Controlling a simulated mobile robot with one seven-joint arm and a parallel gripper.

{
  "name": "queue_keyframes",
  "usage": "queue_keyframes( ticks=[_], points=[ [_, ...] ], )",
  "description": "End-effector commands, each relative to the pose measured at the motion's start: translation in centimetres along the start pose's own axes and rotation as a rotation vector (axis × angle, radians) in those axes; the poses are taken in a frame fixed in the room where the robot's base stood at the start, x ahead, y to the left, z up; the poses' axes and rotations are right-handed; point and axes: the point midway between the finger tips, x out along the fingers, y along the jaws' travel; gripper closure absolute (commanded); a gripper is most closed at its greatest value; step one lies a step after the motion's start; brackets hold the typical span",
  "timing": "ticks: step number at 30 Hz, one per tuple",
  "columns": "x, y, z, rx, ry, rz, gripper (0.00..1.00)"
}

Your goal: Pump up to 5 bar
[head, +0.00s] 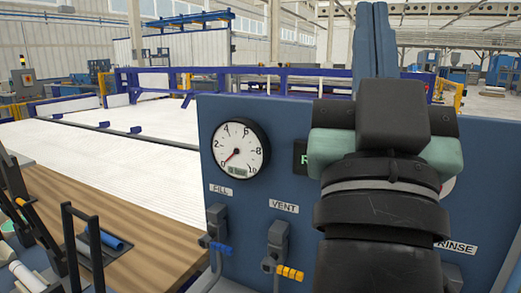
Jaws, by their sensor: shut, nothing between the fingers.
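A blue panel (215,115) stands in front of me. Its round pressure gauge (241,149) has a red needle pointing lower left, near the zero end; its small digital readout is too small to read. Below it are the FILL valve (217,222) with a blue handle and the VENT valve (278,243) with a yellow-orange handle. Both handles point sideways to the right. My gripper (373,12) is raised before the panel's right part, blue fingers upward and together, apart from both valves. My arm hides the panel's middle right, including most of a dark sign with green lettering.
A RINSE label (456,246) shows at the lower right, its fitting mostly hidden. A wooden bench (140,230) at left holds black racks (85,245) and a blue roll (103,238). Blue railings (290,80) and the hall floor lie behind the panel.

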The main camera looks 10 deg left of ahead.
Motion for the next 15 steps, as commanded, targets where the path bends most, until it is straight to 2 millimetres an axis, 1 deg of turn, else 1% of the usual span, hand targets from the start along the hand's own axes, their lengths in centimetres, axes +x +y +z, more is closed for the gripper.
queue_keyframes(
  ticks=[15],
  points=[
    [-1.2,0.0,1.4,0.000,0.000,0.000,1.00]
  ],
)
